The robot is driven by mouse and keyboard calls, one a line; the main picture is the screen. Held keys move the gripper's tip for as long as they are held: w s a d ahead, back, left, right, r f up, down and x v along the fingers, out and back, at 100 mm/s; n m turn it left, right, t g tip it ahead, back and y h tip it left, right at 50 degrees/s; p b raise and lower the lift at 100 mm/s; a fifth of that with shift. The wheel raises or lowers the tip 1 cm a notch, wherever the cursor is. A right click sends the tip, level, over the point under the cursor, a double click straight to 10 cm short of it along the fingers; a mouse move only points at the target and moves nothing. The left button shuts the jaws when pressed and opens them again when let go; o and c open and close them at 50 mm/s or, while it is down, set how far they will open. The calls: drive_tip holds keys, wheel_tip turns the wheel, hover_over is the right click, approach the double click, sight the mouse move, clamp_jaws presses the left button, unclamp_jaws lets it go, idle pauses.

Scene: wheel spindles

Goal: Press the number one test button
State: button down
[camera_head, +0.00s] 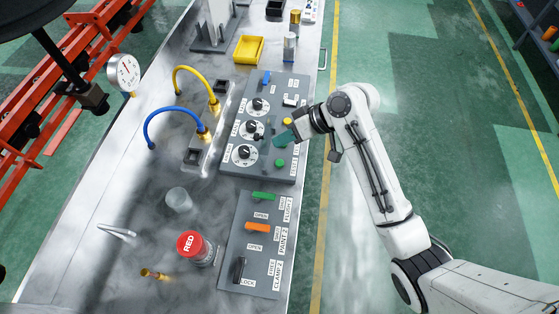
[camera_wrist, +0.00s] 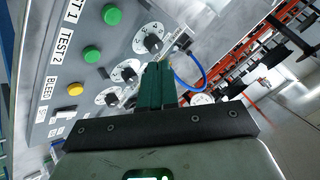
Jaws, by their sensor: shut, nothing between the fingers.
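The grey control panel (camera_head: 228,170) lies on the metal bench. The green TEST 1 button (camera_wrist: 112,14) is at the top of the wrist view, beside its label; in the head view it is the green button (camera_head: 280,162) nearest the panel's front end.
A yellow BLEED button (camera_wrist: 75,89) and several black dials (camera_head: 243,153) share the panel. A second panel has green, orange and black levers (camera_head: 257,227). Blue and yellow hoses (camera_head: 174,112) arch behind. Floor is open right.

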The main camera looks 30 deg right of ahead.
drive_tip(key=b, duration=0.5)
hover_over(283, 162)
wheel_tip(283, 162, down, 5)
drive_tip(key=shift+f, duration=1.1)
idle(0.8)
drive_tip(key=shift+f+b, duration=0.3)
drive_tip(key=shift+f, duration=0.1)
drive_tip(key=shift+f, duration=0.45)
idle(0.6)
drive_tip(key=shift+r, duration=0.1)
drive_tip(key=shift+r+p, duration=0.7)
drive_tip(key=shift+r, duration=0.05)
